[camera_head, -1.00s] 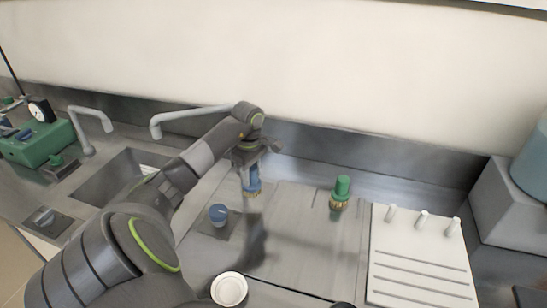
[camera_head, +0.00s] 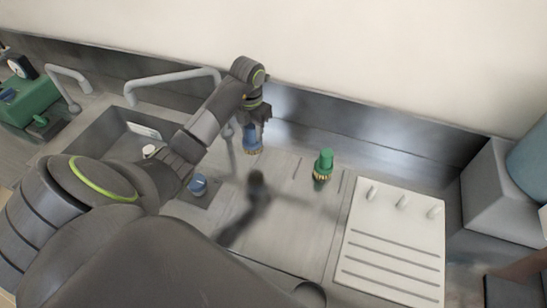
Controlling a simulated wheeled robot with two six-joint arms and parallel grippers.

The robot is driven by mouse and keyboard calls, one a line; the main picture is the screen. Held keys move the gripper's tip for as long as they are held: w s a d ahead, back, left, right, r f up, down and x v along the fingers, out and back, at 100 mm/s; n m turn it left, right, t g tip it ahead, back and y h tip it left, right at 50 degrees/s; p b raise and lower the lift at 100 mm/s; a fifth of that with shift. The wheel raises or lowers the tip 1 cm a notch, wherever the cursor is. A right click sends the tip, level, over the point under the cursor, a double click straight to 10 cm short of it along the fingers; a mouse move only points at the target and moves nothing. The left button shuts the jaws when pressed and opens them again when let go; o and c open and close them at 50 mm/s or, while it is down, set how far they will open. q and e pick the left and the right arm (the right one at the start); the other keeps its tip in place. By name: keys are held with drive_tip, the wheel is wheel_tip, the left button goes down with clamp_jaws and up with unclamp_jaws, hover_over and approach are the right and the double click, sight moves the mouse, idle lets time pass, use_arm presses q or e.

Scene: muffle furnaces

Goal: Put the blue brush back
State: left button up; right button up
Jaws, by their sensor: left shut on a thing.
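My left gripper (camera_head: 255,119) is shut on the blue brush (camera_head: 252,139) and holds it above the grey counter, with the bristles pointing down. A shadow falls on the counter below it. A green brush (camera_head: 323,165) stands upright on the counter to the right of the held brush, apart from it. My right gripper is not in view.
A blue-topped round piece (camera_head: 197,185) sits on the counter beside my left arm. A white slotted board with pegs (camera_head: 390,240) lies at the right. A sink (camera_head: 112,138) with grey taps is at the left. A grey block (camera_head: 498,190) stands far right.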

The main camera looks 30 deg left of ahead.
use_arm(q)
drive_tip(key=shift+w+d+r+n+p, duration=0.65)
drive_tip(key=shift+d+r+n+p, duration=0.25)
drive_tip(key=shift+d+n, duration=2.85)
drive_tip(key=shift+n, duration=0.25)
drive_tip(key=f+b, duration=0.2)
drive_tip(key=f, duration=0.1)
drive_tip(key=f+b, duration=0.2)
drive_tip(key=f, duration=0.1)
drive_tip(key=f+b, duration=0.2)
drive_tip(key=f, duration=0.1)
drive_tip(key=shift+a+f+b, duration=0.2)
drive_tip(key=shift+a+b, duration=0.15)
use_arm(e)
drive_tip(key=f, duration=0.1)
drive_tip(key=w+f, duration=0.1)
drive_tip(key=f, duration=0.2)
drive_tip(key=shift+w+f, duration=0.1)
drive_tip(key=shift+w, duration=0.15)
use_arm(q)
drive_tip(key=shift+f, duration=0.1)
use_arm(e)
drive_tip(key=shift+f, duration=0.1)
use_arm(q)
drive_tip(key=shift+f, duration=0.15)
drive_tip(key=o, duration=1)
